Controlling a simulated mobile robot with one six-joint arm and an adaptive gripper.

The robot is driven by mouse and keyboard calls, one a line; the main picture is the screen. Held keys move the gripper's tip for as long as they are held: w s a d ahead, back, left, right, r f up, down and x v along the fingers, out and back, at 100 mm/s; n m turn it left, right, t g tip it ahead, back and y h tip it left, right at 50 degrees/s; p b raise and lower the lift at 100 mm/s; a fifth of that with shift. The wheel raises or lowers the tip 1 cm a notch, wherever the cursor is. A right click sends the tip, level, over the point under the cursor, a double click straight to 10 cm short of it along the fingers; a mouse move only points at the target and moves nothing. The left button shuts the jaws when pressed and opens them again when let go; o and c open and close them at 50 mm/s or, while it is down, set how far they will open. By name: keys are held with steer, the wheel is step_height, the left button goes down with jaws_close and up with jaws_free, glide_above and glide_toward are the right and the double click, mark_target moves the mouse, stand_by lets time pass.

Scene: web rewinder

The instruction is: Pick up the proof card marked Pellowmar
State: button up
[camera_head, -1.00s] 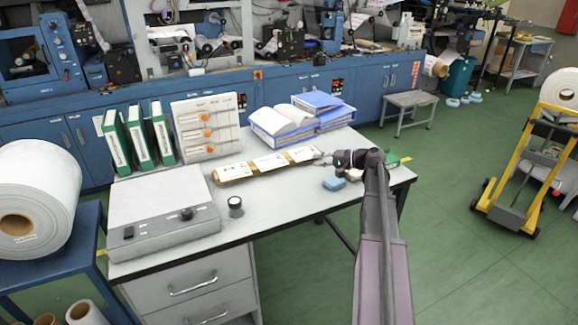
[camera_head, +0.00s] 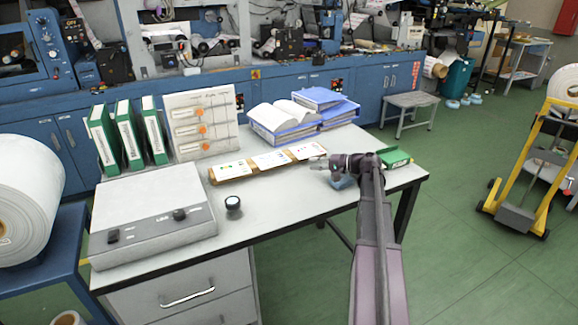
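Three white proof cards with small coloured marks stand in a row on a brown holder (camera_head: 214,180) on the desk. They are the left card (camera_head: 233,169), the middle card (camera_head: 270,160) and the right card (camera_head: 307,151). Their print is too small to read, so I cannot tell which is marked Pellowmar. My gripper (camera_head: 318,162) reaches in from the right, its tip close to the front of the right card. It is too small to tell whether its fingers are open or shut, or whether it touches the card.
Blue binders (camera_head: 325,100) lie behind the cards. A small round dark-sided object (camera_head: 233,205) and a grey flat device (camera_head: 150,215) stand at left.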

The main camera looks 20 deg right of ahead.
mark_target(290, 171)
steer(key=shift+s+d, duration=0.1)
steer(key=shift+d, duration=0.15)
steer(key=shift+b+x, duration=1)
steer(key=shift+x, duration=3.9)
steer(key=shift+f, duration=0.1)
steer(key=shift+c, duration=0.3)
steer(key=shift+d, duration=0.1)
jaws_close()
step_height(290, 171, up, 3)
steer(key=p, duration=0.2)
steer(key=shift+f+p, duration=0.2)
steer(key=shift+p, duration=0.1)
